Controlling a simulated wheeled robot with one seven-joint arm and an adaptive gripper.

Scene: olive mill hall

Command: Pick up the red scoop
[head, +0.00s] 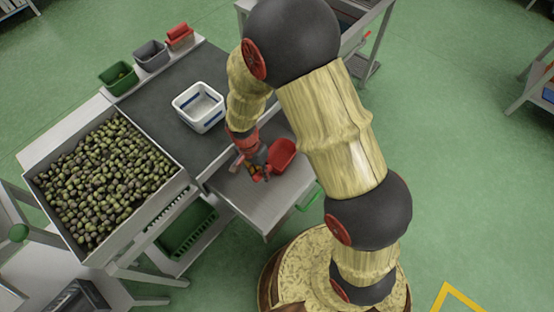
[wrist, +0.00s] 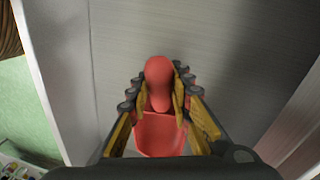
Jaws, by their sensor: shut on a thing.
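The red scoop (head: 283,153) shows in the head view at the right of my gripper, over the low grey metal shelf. In the wrist view its rounded handle (wrist: 158,82) stands between my fingers and its bowl (wrist: 158,135) is below, partly hidden by my gripper's body. My gripper (wrist: 161,92) is shut on the handle, with a finger on each side. In the head view my gripper (head: 261,175) is small and partly covered by my wrist. I cannot tell whether the scoop touches the shelf.
A white and blue tub (head: 200,122) stands on the dark belt behind. A large bin of olives (head: 45,183) is at the left. Small green (head: 118,87), grey (head: 151,62) and red (head: 179,45) bins line the back. The shelf (head: 258,208) is bare at front.

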